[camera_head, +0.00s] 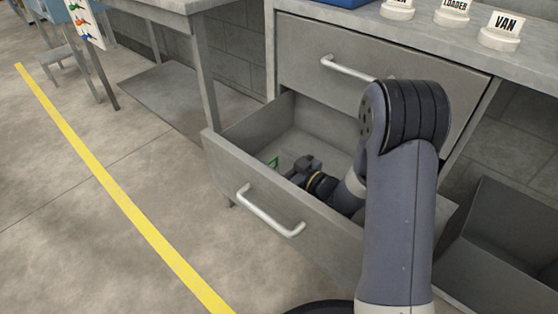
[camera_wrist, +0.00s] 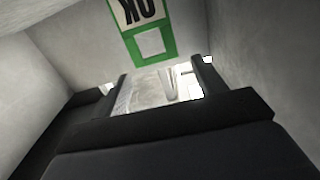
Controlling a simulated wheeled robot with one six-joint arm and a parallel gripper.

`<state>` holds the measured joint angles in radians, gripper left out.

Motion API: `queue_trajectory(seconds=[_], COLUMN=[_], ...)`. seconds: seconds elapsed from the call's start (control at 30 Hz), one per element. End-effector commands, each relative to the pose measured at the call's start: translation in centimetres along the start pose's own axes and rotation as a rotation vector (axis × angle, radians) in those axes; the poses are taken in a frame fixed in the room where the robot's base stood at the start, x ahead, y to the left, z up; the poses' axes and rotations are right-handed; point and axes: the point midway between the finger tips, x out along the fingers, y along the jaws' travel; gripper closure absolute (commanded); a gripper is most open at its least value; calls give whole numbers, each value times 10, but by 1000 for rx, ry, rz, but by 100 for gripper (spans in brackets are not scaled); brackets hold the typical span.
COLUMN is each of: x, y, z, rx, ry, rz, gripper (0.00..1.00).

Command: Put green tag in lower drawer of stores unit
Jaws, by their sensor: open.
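The green tag (camera_head: 273,162) is inside the open lower drawer (camera_head: 228,150) of the stores unit, near its left side. In the wrist view the green tag (camera_wrist: 167,38) shows a white panel with "OK" upside down and a white square below it. My gripper (camera_head: 297,166) is reached down into the drawer, just right of the tag. In the wrist view my gripper (camera_wrist: 161,70) has its fingers apart, with nothing held between them. The tag appears just beyond the fingertips. I cannot tell whether it rests on the drawer floor.
The upper drawer (camera_head: 390,75) is shut above. The counter carries white label stands, including "VAN" (camera_head: 499,33), and a blue tray (camera_head: 340,3). A grey bin (camera_head: 505,240) stands at the right. Open floor with a yellow line (camera_head: 125,208) lies left.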

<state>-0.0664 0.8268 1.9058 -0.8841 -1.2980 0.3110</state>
Motion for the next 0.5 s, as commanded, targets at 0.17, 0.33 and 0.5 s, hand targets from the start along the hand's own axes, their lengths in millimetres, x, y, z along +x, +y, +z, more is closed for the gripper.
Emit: queue_trajectory(seconds=[0.17,0.33,0.5], x=[-32,-59,-73], y=[2,2,1], z=[-6,-5,-4], rx=[3,2,2], ry=[-2,-2,-1], rz=[6,5,2], gripper=[34,34,34])
